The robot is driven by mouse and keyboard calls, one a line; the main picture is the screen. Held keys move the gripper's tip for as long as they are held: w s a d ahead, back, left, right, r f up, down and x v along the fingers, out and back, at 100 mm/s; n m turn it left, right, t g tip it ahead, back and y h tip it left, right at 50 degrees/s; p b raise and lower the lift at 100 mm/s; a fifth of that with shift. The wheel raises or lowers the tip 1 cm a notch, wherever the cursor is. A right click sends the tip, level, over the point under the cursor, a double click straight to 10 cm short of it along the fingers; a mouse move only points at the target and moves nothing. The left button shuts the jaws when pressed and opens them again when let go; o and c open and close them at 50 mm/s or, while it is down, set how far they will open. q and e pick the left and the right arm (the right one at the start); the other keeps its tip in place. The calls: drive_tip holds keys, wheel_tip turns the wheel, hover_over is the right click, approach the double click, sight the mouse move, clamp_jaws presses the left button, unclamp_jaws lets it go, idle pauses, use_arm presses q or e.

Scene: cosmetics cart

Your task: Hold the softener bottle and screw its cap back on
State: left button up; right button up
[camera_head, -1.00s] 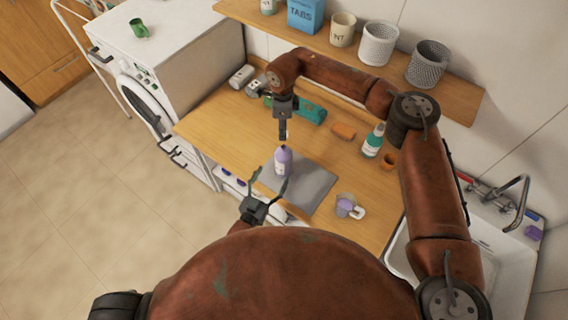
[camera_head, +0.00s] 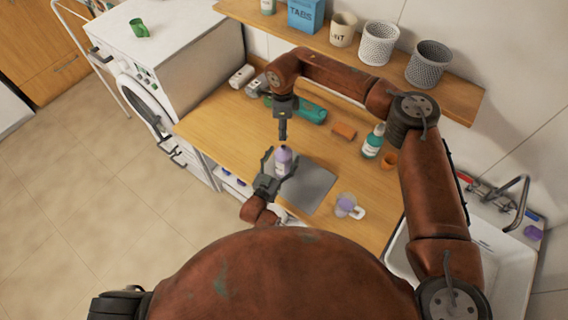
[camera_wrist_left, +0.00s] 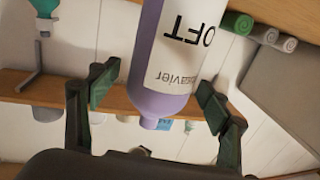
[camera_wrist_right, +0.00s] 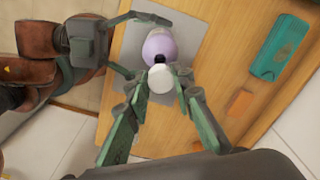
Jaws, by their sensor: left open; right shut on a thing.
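The softener bottle (camera_head: 283,164) is purple with a white label and stands upright on the grey mat (camera_head: 312,187). The bottle (camera_wrist_left: 173,70) is large in the left wrist view, where its narrow neck points down. My left gripper (camera_head: 282,157) is open, its fingers on either side of the bottle, with gaps visible in the left wrist view. My right gripper (camera_head: 283,138) points down above the bottle. It is shut on the white cap (camera_wrist_right: 161,79). In the right wrist view the bottle's dark open mouth shows just beside the cap, apart from it.
A clear cup with purple contents (camera_head: 347,204) stands right of the mat. An orange block (camera_head: 344,131), a teal-capped bottle (camera_head: 373,141) and a teal case (camera_head: 312,112) lie farther back on the counter. The sink (camera_head: 480,270) is at the right.

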use_arm(q)
drive_tip(key=c, duration=1.8)
use_arm(e)
hover_over(283, 146)
drive_tip(key=shift+s+f, duration=0.1)
drive_tip(key=shift+f, duration=2.4)
drive_tip(key=shift+f, duration=0.9)
drive_tip(key=shift+f, duration=0.6)
